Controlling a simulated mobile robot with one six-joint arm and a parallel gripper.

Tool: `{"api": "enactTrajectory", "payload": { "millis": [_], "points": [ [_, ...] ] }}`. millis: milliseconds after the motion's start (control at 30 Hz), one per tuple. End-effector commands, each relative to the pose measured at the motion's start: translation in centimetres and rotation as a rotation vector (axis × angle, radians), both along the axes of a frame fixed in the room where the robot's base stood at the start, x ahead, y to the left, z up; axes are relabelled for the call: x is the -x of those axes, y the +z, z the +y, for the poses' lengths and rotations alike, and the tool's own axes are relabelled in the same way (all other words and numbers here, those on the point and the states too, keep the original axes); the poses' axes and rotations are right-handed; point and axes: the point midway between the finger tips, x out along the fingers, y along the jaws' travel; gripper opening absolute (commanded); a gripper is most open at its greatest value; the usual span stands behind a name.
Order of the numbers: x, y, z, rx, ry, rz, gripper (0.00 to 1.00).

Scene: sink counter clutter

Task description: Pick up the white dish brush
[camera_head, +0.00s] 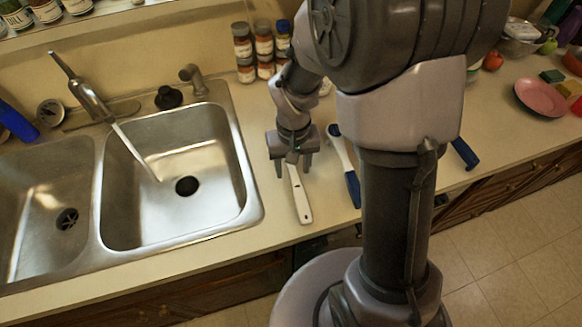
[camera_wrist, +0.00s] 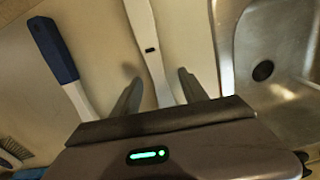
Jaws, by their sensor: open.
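The white dish brush (camera_head: 301,202) lies on the counter just right of the sink, its long white handle pointing toward the front edge. Its head end is hidden under my gripper in the head view. My gripper (camera_head: 293,172) is open and points down over the brush. In the wrist view, the white handle (camera_wrist: 149,42) runs between the two spread fingers of my gripper (camera_wrist: 158,80), with a gap on each side. I cannot tell how high the fingertips are above the counter.
A blue-and-white brush (camera_head: 345,162) lies close on the right; it also shows in the wrist view (camera_wrist: 55,52). The double sink (camera_head: 249,196) is on the left. Spice jars (camera_head: 264,50) stand behind. A pink plate (camera_head: 540,97) is far right.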

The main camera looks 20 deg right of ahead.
Motion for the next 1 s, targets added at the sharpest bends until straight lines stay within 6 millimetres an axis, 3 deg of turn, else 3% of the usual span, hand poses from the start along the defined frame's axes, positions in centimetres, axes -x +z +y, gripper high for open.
{"api": "enactTrajectory", "payload": {
  "millis": [700,967,1000],
  "points": [
    [0.00,-0.42,0.00,0.000,0.000,0.000,0.51],
    [0.00,-0.41,0.00,0.000,0.000,0.000,0.02],
    [0.00,-0.41,0.00,0.000,0.000,0.000,0.00]
  ]
}}
